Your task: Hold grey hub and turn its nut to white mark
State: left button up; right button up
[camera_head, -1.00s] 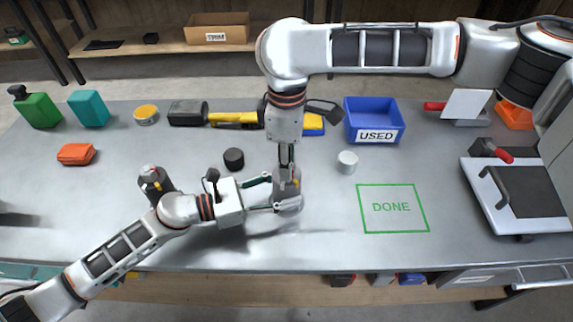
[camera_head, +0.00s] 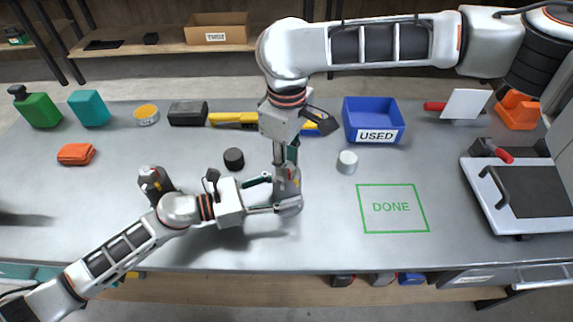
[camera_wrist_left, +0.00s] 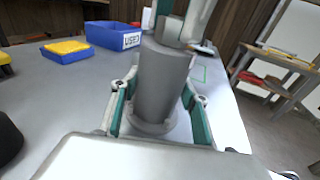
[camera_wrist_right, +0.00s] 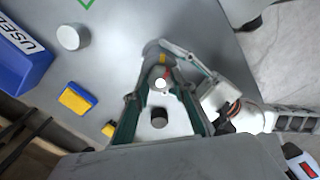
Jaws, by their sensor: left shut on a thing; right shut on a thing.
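The grey hub (camera_head: 289,203) stands upright on the table, a cylinder on a wider base in the left wrist view (camera_wrist_left: 160,85). My left gripper (camera_head: 280,206) is shut on it from the side, fingers on both sides of its body. My right gripper (camera_head: 287,172) comes down from above and is shut on the nut at the hub's top. The fingers mostly hide the nut. In the right wrist view, a white spot, a small red mark and a yellow mark show near the fingertips; I cannot tell how the nut lines up with the white mark.
A second grey hub (camera_head: 154,183) stands behind my left forearm. A black cap (camera_head: 234,159) and a white cap (camera_head: 347,162) stand nearby. The blue USED bin (camera_head: 374,121) is at the back. The green DONE square (camera_head: 392,208) at the right is empty.

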jog(key=shift+m, duration=0.4)
jog(key=shift+m, duration=1.2)
jog(key=o, duration=1)
jog(key=shift+n, duration=1.2)
